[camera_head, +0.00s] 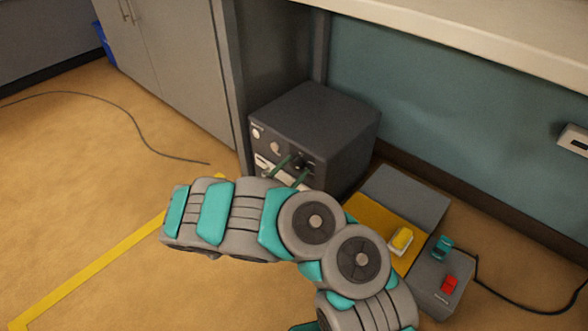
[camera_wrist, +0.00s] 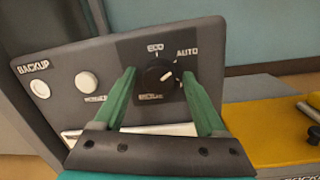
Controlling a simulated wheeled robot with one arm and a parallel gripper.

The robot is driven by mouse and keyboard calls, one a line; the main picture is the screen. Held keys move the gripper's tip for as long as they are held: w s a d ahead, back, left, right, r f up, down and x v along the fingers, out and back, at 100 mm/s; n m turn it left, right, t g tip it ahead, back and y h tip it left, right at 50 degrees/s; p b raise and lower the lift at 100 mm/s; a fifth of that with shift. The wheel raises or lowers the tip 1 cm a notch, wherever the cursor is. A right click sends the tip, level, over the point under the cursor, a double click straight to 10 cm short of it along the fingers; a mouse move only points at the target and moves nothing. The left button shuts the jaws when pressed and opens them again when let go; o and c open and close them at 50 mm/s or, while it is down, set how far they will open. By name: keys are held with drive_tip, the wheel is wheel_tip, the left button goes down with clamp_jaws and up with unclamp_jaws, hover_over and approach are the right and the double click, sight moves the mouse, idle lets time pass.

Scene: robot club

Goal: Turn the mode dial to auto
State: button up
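The mode dial (camera_wrist: 158,78) is a round black knob on the dark front panel of a grey box (camera_head: 325,110). ECO is printed above it and AUTO at its upper right; a third label below is hard to read. A white mark shows on the knob's right part, but I cannot tell exactly which label it points to. My gripper (camera_wrist: 159,74) is open, its two green fingers to the left and right of the dial. Contact with the knob cannot be made out. In the head view the fingers (camera_head: 293,168) reach the panel, and my arm hides its lower part.
Left of the dial are two white round buttons (camera_wrist: 88,82), near a BACKUP label. A yellow and grey board (camera_head: 410,195) lies right of the box, with a small controller (camera_head: 437,285) bearing a red switch beside it. A worktop (camera_head: 470,30) overhangs; floor at left is mostly clear.

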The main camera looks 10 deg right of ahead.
drive_tip(key=shift+o, duration=0.3)
drive_tip(key=shift+a, duration=0.1)
drive_tip(key=shift+s+a, duration=0.25)
drive_tip(key=shift+a, duration=0.05)
drive_tip(key=p+v, duration=0.1)
drive_tip(key=v, duration=0.5)
drive_tip(key=shift+s+a, duration=0.3)
drive_tip(key=shift+s, duration=0.05)
